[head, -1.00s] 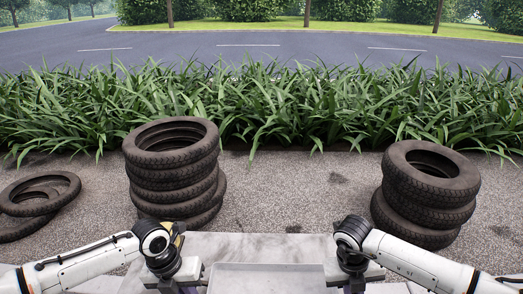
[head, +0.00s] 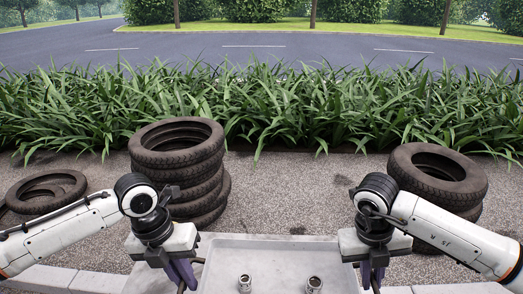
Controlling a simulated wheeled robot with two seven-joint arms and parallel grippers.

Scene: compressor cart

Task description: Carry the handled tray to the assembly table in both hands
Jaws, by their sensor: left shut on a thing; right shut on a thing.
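The handled tray (head: 278,256) is pale grey and shallow, at the bottom centre of the head view, its near part cut off by the frame. Two small metal fittings stand in it, one left (head: 245,284) and one right (head: 314,284). My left gripper (head: 184,276) is shut on the tray's left handle, and my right gripper (head: 371,278) is shut on its right handle. The fingers largely hide both handles. A pale grey surface (head: 208,239) shows beside the tray's far left corner; I cannot tell whether it is the assembly table.
Stacks of tyres stand beyond the tray at left (head: 178,160) and right (head: 440,178). More tyres (head: 46,190) lie at far left. A pale kerb (head: 60,279) crosses the lower left. Gravel (head: 290,190), plants (head: 260,110) and a road lie beyond.

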